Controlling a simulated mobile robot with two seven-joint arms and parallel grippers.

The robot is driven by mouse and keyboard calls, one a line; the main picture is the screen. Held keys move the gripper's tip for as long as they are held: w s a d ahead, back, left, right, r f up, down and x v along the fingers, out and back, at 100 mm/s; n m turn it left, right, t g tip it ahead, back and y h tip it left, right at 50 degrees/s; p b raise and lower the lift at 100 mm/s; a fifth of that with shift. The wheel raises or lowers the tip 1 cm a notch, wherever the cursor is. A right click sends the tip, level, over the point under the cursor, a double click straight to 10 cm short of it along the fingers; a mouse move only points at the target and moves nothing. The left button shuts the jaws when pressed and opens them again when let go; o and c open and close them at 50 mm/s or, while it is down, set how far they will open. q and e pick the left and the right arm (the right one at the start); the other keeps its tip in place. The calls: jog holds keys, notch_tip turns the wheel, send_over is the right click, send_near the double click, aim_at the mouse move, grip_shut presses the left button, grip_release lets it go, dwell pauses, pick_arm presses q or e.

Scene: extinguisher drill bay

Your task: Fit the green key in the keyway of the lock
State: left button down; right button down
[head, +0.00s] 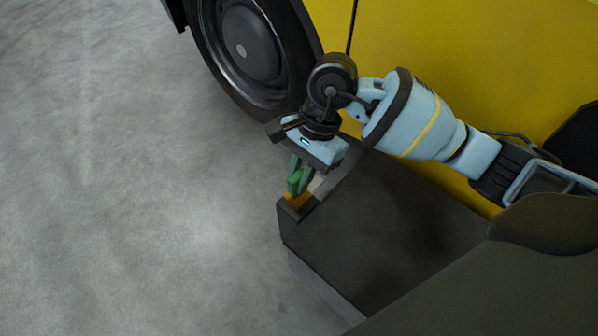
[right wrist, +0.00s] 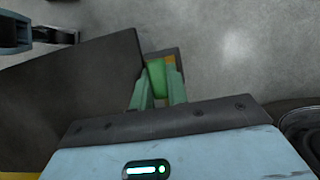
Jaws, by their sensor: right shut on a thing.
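The lock (head: 296,205) is a small dark block with an orange top at the left corner of a dark bench. It also shows in the right wrist view (right wrist: 180,53), partly hidden behind a finger and the key. My right gripper (head: 301,176) is shut on the green key (head: 294,182), pointing down at the lock. In the right wrist view, the key (right wrist: 156,78) sits between the two green-grey fingers. The key's lower end is at the orange top; I cannot tell whether it is inside the keyway. My left gripper is not in the head view.
The dark bench (head: 390,225) has a bare top to the right of the lock. A yellow vehicle (head: 450,45) with a black wheel (head: 240,50) stands behind my right arm. Open grey concrete floor (head: 130,200) lies to the left.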

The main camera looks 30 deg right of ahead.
jog(key=shift+f+b, duration=0.3)
jog(key=shift+f, duration=0.15)
jog(key=shift+f+b, duration=0.7)
jog(key=shift+f, duration=0.15)
dwell(0.4)
jog(key=c, duration=1.3)
grip_release()
jog(key=shift+r, duration=0.1)
